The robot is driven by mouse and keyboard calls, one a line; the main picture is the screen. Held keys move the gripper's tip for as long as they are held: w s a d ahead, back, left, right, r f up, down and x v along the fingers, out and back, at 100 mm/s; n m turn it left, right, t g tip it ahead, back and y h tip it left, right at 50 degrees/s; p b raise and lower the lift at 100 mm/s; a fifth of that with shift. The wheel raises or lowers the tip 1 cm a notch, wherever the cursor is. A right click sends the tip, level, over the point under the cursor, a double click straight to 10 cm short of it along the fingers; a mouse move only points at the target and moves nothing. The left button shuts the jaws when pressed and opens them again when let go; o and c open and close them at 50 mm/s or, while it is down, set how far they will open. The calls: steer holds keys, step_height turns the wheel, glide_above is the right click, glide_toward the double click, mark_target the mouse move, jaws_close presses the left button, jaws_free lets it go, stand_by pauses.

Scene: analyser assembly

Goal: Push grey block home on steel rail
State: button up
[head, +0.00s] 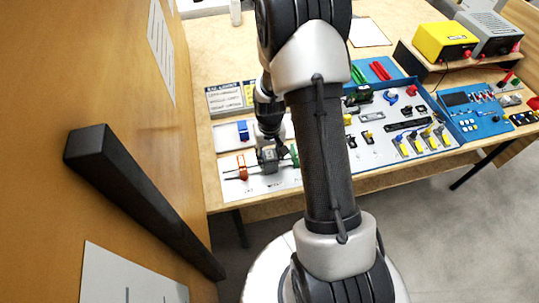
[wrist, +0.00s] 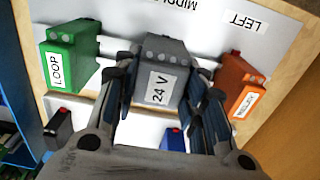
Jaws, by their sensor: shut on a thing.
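The grey block (wrist: 160,72), labelled 24 V, is between the two fingers of my gripper (wrist: 163,100) in the wrist view. My gripper is shut on its sides. The block lies in line with the steel rail (wrist: 114,46), which shows on both sides of it; the contact under the block is hidden. A green block (wrist: 66,55), labelled LOOP, is to the left on the rail, and an orange block (wrist: 243,84) is to the right, both apart from the grey one. In the head view the grey block (head: 268,161) sits low under my gripper (head: 269,148), between orange and green.
A white sheet with printed words (wrist: 130,14) lies under the rail. A black part with a red top (wrist: 58,130) and a blue part (wrist: 172,139) are near my fingers. A parts board (head: 385,127) stands to the right, partly behind my arm in the head view.

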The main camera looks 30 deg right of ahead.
mark_target(269, 155)
steer(key=o, duration=1.1)
steer(key=shift+o, duration=0.6)
steer(key=shift+o, duration=1.3)
steer(key=shift+r, duration=0.15)
steer(key=shift+r+p, duration=2.6)
steer(key=shift+r, duration=0.75)
